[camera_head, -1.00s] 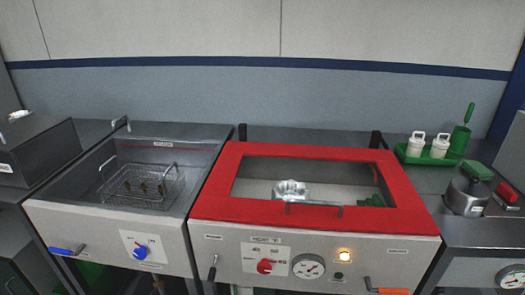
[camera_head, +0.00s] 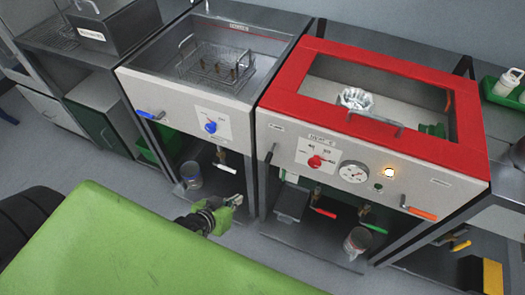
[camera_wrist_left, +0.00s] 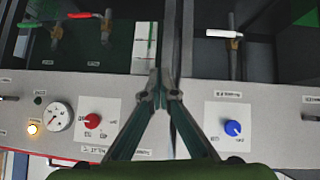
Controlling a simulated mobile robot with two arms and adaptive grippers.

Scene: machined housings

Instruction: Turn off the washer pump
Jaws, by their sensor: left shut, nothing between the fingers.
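The washer has a red-framed lid (camera_head: 462,125) and a pale front panel (camera_head: 440,178). On the panel are a red knob (camera_head: 315,161), a gauge (camera_head: 353,172), a lit amber lamp (camera_head: 389,173) and an orange-handled lever (camera_head: 420,212). I cannot tell which control is the pump's. My left gripper (camera_head: 238,200) is low in front of the gap between the washer and the left basin. Its fingers meet, empty, in the left wrist view (camera_wrist_left: 157,84), between the red knob (camera_wrist_left: 93,120) and the blue knob (camera_wrist_left: 232,128), touching neither. My right gripper is not in view.
The left basin (camera_head: 140,78) holds a wire basket (camera_head: 215,65) and has a blue knob (camera_head: 211,127) and a blue lever (camera_head: 150,115). Valves and jars (camera_head: 357,242) stand on the shelves below. Grey floor (camera_head: 60,165) is clear at the left.

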